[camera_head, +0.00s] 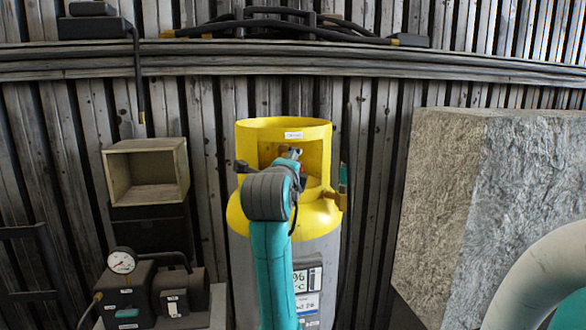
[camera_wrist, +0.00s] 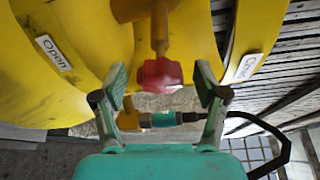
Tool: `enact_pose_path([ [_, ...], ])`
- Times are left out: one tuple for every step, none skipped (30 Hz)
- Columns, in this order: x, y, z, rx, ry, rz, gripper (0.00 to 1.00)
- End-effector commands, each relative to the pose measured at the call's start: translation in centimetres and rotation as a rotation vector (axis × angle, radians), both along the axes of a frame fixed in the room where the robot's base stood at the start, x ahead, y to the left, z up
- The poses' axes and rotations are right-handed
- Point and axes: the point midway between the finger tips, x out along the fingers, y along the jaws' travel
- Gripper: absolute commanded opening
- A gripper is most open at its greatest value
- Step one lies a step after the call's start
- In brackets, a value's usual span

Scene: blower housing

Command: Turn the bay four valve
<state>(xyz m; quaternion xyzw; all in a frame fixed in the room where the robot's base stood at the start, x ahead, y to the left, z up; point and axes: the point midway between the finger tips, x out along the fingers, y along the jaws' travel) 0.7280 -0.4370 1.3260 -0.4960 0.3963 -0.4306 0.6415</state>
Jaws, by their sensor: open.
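A grey gas cylinder (camera_head: 325,255) with a yellow top and yellow collar (camera_head: 255,130) stands upright at the centre of the head view. In the wrist view, a red valve knob (camera_wrist: 160,75) sits on a brass stem inside the yellow collar (camera_wrist: 85,45). My gripper (camera_wrist: 161,88) is open, with one finger on each side of the knob and visible gaps between.
In the wrist view, an "Open" label (camera_wrist: 53,52) is on the left and another label (camera_wrist: 243,67) on the right. A teal hose fitting (camera_wrist: 165,119) lies below the knob. A pump with a gauge (camera_head: 122,261), an open box (camera_head: 146,172) and a large block (camera_head: 485,190) flank the cylinder.

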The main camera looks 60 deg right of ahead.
Motion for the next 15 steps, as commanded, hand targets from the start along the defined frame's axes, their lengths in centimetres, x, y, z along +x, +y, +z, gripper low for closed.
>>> enact_pose_path([
  [-0.2, 0.9, 0.1, -0.001, -0.002, 0.003, 0.72],
  [-0.4, 1.4, 0.1, -0.002, -0.002, 0.003, 0.72],
  [-0.6, 2.1, 0.2, -0.001, -0.003, 0.004, 0.72],
  [-0.8, 2.7, 0.3, -0.001, -0.003, 0.005, 0.72],
  [-0.9, 3.3, 0.3, -0.002, -0.003, 0.004, 0.72],
  [-1.2, 4.1, 0.4, -0.001, -0.003, 0.005, 0.72],
  [-1.4, 4.7, 0.4, -0.001, -0.003, 0.005, 0.72],
  [-1.6, 5.3, 0.5, -0.001, -0.003, 0.005, 0.72],
  [-1.8, 6.0, 0.5, -0.002, -0.003, 0.004, 0.72],
  [-2.0, 6.5, 0.6, -0.001, -0.002, 0.004, 0.72],
  [-2.2, 7.0, 0.6, 0.000, -0.002, 0.005, 0.72],
  [-2.4, 7.6, 0.6, -0.001, -0.004, 0.003, 0.72],
  [-2.5, 8.0, 0.7, -0.001, -0.003, 0.004, 0.72],
  [-2.6, 8.4, 0.7, 0.000, -0.001, 0.004, 0.72],
  [-2.8, 8.8, 0.7, 0.000, -0.001, 0.003, 0.72],
])
